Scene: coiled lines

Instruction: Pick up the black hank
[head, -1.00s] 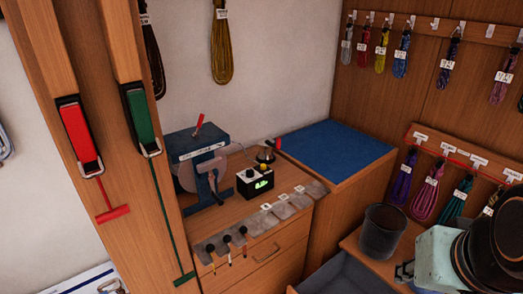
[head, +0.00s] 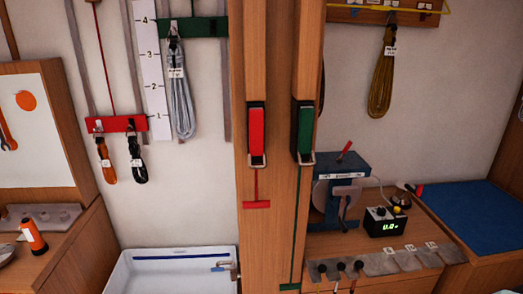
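The black hank (head: 138,158) hangs at the left in the head view. It is a small dark coil with a white tag, hung below the right part of a red bar (head: 117,124) on the wall. An orange-brown hank (head: 106,160) hangs just left of it on the same bar. My gripper is not in view.
A grey hank (head: 181,95) hangs from a green bar (head: 194,27) beside a numbered scale. A white tub (head: 180,258) stands below. A wooden post with red and green cleats (head: 257,134) divides the view. A bench with a blue winder (head: 341,172) is right.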

